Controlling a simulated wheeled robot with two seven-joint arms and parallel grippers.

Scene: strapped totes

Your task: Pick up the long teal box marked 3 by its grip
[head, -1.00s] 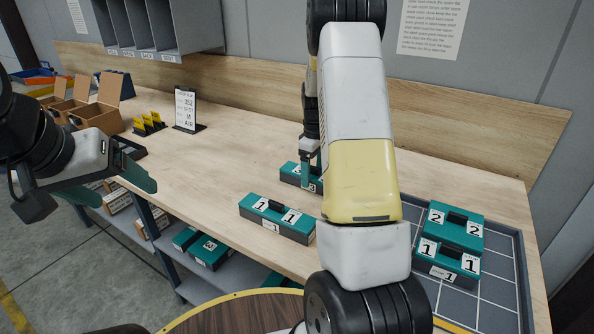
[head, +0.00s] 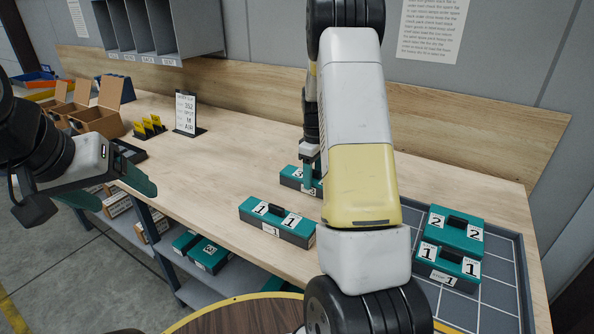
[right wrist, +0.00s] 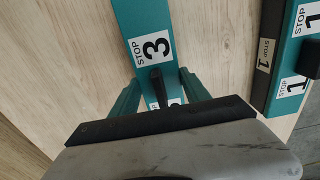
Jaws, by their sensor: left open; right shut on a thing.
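The long teal box marked 3 (head: 290,178) lies on the workbench, partly hidden behind my right arm in the head view. In the right wrist view the box (right wrist: 143,22) shows its "STOP 3" label and a black grip (right wrist: 157,82). My right gripper (head: 311,176) is over the box. In the right wrist view its teal fingers (right wrist: 160,93) stand on both sides of the grip, shut on it. The box appears to rest on the bench. My left gripper (head: 140,180) is open and empty, off the bench's front edge at the left.
A teal box marked 1 (head: 277,222) lies close in front. A grey gridded tray (head: 490,300) at the right holds teal boxes marked 2 (head: 455,229) and 1 (head: 448,266). A sign (head: 186,112) and cardboard bins (head: 98,120) stand at the left. The middle-left bench is clear.

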